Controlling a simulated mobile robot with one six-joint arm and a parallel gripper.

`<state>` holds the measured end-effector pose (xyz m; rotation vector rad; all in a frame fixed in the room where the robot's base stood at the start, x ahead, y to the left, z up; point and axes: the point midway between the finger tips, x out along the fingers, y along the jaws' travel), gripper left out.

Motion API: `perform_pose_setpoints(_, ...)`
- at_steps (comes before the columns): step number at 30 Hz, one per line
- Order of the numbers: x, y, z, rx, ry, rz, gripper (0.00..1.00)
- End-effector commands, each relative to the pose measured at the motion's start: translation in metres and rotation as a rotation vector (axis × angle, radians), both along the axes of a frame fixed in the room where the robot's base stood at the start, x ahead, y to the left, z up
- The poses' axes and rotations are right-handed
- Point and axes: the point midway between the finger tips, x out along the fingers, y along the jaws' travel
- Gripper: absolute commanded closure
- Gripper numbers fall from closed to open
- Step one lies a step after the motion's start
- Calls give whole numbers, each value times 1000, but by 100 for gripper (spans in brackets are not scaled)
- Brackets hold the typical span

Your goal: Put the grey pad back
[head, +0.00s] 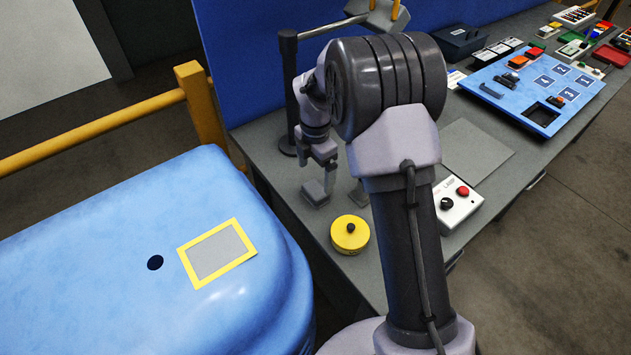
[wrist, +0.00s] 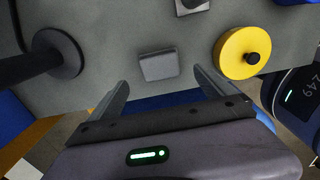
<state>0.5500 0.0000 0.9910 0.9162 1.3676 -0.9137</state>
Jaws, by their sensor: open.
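A small grey block, which I take as the grey pad, lies on the grey bench near the post in the head view (head: 315,193). In the wrist view the block (wrist: 158,66) shows ahead of and between my fingertips. My gripper (wrist: 160,80) is open and empty, with bare bench around the block. In the head view my gripper (head: 327,175) points down close to the block; I cannot tell the exact gap. A grey rectangle with a yellow border (head: 215,253) lies on the blue rounded housing (head: 110,235) at left.
A yellow round weight with a black knob (head: 350,236) stands close by. A dark post (head: 290,95) carries a bar behind. A control box (head: 457,202), a grey mat (head: 478,155) and a blue panel (head: 530,85) are to the right. A yellow rail (head: 95,130) runs behind the housing.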

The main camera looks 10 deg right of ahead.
Motion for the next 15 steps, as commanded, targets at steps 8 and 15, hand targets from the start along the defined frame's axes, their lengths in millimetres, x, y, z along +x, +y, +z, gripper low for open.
perform_pose_setpoints(8,-3,1,51,3,-9,-32,6)
perform_pose_setpoints(15,-97,15,188,153,-158,-871,6)
